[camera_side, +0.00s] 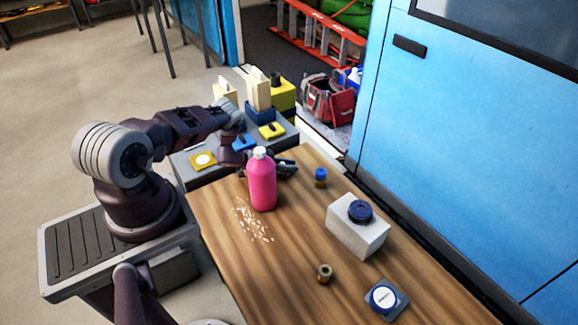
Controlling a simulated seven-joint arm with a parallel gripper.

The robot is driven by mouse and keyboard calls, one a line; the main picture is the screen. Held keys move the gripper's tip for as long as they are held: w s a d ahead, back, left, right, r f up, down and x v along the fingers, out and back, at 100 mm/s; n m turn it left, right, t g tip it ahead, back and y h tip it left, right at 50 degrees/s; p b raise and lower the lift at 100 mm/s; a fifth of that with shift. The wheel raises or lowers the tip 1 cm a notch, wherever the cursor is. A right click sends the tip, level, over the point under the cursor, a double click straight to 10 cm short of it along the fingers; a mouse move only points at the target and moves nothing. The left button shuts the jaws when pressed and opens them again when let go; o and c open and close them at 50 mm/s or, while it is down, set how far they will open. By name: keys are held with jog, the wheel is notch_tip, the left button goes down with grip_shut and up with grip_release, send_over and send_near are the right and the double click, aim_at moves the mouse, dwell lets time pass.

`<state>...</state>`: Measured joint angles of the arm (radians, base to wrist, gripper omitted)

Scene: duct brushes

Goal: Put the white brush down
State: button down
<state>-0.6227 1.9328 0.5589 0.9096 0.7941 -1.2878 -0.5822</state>
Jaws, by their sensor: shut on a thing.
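My gripper (286,168) is low over the back left part of the wooden table, behind a pink bottle (262,183) with a white cap. The bottle hides part of the gripper and wrist. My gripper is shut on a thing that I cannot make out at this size. I cannot clearly pick out a white brush in this view. White crumbs (253,221) lie scattered on the table in front of the bottle.
A white box (357,236) with a navy round piece on top stands at right. A blue-capped jar (320,178), a small brass piece (324,273) and a white-faced disc (384,298) stand apart. A grey side table (197,178) holds yellow and blue items. The table's front middle is clear.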

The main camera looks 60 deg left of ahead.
jog(key=shift+f, duration=0.2)
jog(key=c, duration=1.3)
grip_release()
